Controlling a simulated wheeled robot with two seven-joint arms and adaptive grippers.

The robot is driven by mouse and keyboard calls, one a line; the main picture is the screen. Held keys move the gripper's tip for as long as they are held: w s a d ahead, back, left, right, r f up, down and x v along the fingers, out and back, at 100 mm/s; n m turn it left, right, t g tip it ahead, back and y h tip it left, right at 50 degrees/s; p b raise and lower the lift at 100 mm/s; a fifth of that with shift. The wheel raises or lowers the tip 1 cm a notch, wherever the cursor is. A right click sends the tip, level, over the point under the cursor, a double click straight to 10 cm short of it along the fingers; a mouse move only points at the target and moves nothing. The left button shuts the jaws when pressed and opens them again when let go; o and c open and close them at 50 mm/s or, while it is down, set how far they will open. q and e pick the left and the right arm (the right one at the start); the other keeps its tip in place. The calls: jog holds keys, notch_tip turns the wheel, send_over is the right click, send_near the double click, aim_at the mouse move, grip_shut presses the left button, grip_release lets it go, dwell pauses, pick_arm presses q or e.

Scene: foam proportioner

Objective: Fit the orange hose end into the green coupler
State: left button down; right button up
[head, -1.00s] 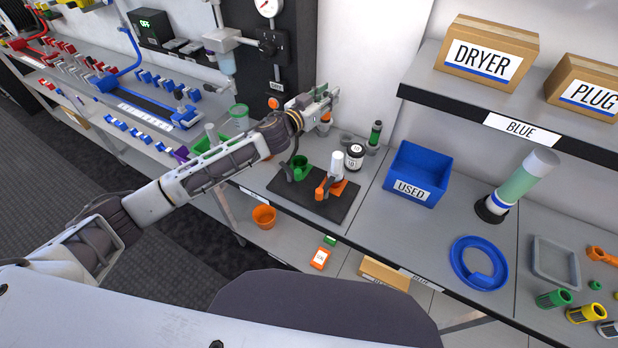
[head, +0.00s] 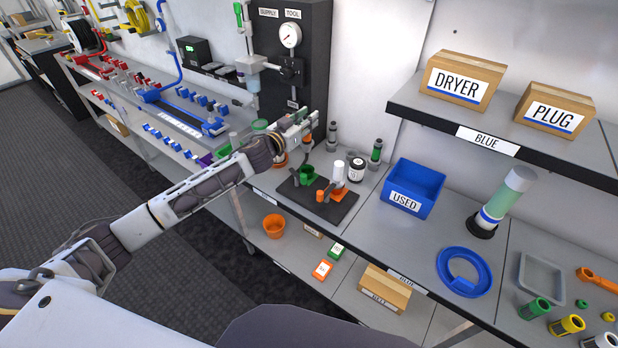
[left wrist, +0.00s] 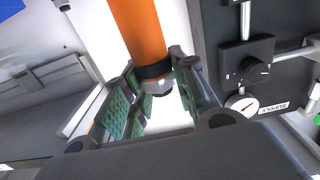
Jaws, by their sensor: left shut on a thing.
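My left gripper (head: 306,122) is above the workbench, in front of the black gauge panel. In the left wrist view it (left wrist: 160,92) is shut on the orange hose end (left wrist: 140,35), which has a black band and a silver tip between the green-padded fingers. The green coupler (head: 308,176) stands on a black mat (head: 322,208), below the gripper and apart from it. An orange fixture (head: 337,188) with a white upright part stands beside it on the mat. In the head view the hose is mostly hidden by the gripper. My right gripper is not in view.
A dark-lidded jar (head: 356,168) and a green-banded bottle (head: 376,151) stand behind the mat. The blue USED bin (head: 414,190) is to the right, under a shelf (head: 500,130) with boxes. The gauge panel (head: 290,55) rises close behind the gripper.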

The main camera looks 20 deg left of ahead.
aim_at(304, 148)
pick_arm(q)
jog(key=shift+f, duration=0.1)
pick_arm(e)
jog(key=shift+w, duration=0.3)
pick_arm(q)
jog(key=shift+f+b, duration=0.4)
jog(key=shift+f, duration=2.65)
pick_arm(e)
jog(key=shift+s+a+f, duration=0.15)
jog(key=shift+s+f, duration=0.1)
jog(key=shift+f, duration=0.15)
pick_arm(q)
jog(key=shift+f+b, duration=0.4)
jog(key=shift+f, duration=1.5)
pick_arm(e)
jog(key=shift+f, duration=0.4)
pick_arm(q)
jog(key=shift+f, duration=0.2)
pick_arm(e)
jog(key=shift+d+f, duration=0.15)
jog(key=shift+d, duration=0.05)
pick_arm(q)
jog(key=c, duration=1.1)
grip_release()
jog(key=shift+c, duration=0.2)
